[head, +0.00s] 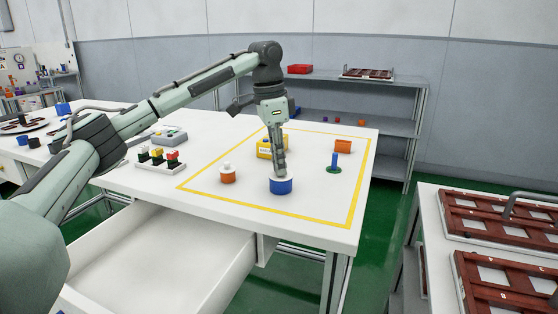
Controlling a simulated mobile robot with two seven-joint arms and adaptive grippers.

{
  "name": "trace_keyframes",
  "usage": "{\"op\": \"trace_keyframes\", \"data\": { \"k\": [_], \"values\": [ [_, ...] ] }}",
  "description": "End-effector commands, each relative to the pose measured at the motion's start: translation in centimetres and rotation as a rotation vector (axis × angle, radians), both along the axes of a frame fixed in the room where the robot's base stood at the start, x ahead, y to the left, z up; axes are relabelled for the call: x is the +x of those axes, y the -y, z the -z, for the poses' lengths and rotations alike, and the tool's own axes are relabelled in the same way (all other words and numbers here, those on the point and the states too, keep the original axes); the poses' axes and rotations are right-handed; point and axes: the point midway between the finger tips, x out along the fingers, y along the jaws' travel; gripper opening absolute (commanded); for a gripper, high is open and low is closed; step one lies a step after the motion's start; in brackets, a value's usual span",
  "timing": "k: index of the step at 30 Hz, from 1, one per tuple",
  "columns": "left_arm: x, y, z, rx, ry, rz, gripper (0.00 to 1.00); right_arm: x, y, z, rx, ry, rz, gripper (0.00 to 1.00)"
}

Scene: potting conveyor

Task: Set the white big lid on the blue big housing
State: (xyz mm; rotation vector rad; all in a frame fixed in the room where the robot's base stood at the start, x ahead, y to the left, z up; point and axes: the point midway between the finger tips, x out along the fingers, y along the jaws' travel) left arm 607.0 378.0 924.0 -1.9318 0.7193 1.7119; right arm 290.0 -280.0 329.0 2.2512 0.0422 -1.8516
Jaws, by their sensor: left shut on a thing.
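The blue big housing (281,188) stands upright inside the yellow outline on the white table. The white big lid (272,178) shows as a pale rim at the top of the housing, directly under my left gripper (280,172). My left gripper points straight down and is shut on the lid. The fingers hide the middle of the lid. I cannot tell whether the lid is fully seated or just above the rim. My right gripper is not in view.
An open drawer (165,262) juts out in front.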

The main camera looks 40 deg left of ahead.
Motion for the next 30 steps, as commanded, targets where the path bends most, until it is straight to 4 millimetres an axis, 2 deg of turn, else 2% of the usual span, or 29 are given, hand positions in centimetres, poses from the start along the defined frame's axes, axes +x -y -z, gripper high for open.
{"op": "trace_keyframes", "data": {
  "k": [6, 7, 12, 23, 26, 30],
  "values": [
    [0.0, 0.0, 0.0, 0.0, 0.0, 0.001, 0.02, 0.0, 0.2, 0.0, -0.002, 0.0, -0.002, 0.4],
    [0.0, 0.0, 0.0, 0.0, 0.0, 0.001, 0.15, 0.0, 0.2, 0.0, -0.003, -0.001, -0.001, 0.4],
    [0.0, 0.0, 0.0, 0.0, 0.0, 0.001, 0.36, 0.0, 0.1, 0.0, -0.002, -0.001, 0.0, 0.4],
    [0.0, 0.0, -0.3, 0.0, 0.0, 0.001, 0.36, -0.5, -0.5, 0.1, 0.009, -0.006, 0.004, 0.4],
    [0.0, 0.0, -1.4, 0.0, 0.002, 0.001, 0.36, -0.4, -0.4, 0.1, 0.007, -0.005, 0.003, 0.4],
    [-0.3, -0.3, -4.2, -0.001, 0.004, 0.001, 0.36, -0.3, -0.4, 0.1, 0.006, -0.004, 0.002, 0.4]
  ]
}}
